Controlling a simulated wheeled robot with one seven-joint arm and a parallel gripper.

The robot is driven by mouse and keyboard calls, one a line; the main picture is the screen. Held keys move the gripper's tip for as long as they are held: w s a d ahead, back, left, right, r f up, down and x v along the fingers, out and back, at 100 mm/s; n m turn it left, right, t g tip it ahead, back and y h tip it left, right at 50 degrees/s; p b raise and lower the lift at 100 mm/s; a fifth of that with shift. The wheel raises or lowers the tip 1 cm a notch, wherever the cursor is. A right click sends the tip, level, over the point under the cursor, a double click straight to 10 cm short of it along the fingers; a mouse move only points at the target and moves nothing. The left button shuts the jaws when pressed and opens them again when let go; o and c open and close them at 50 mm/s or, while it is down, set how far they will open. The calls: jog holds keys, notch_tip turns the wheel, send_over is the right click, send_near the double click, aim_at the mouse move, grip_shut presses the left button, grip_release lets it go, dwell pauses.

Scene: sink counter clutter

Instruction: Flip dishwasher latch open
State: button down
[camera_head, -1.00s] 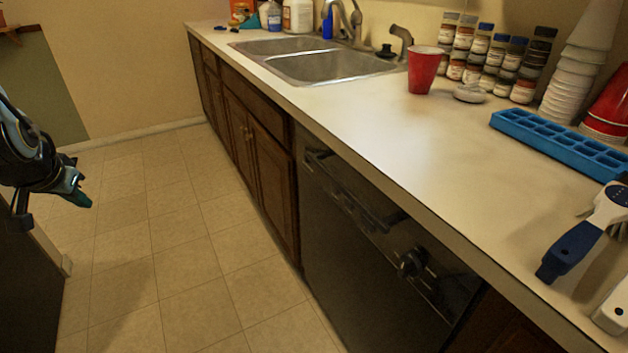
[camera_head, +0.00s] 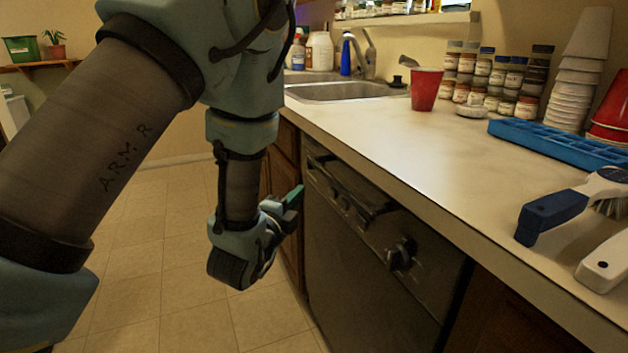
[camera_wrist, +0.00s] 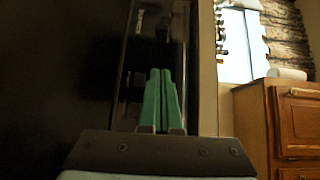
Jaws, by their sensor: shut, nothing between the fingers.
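The dishwasher (camera_head: 370,290) is a black front under the counter, and its door looks closed. A control strip along its top has a dark handle and latch area (camera_head: 345,180), several small knobs and a round dial (camera_head: 402,254). Which part is the latch is hard to tell. My gripper (camera_head: 295,194) points its green fingertips toward the far end of this strip; contact cannot be told. In the wrist view the green fingers (camera_wrist: 161,98) are together and empty, in front of the glossy dark strip (camera_wrist: 150,45).
The counter (camera_head: 400,150) overhangs the dishwasher. It holds a red cup (camera_head: 426,90), a blue tray (camera_head: 560,143) and a blue-handled brush (camera_head: 553,214). Wooden cabinets (camera_head: 283,160) stand beyond the dishwasher. The tiled floor (camera_head: 170,260) is clear.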

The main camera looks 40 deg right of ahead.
jog(key=shift+s+d, duration=0.1)
jog(key=shift+s, duration=0.15)
jog(key=w+a+p+x, duration=0.1)
jog(key=w+p+x, duration=0.1)
jog(key=x, duration=1.1)
jog(key=shift+w+r, duration=0.2)
jog(key=shift+w, duration=0.1)
jog(key=shift+a, duration=0.15)
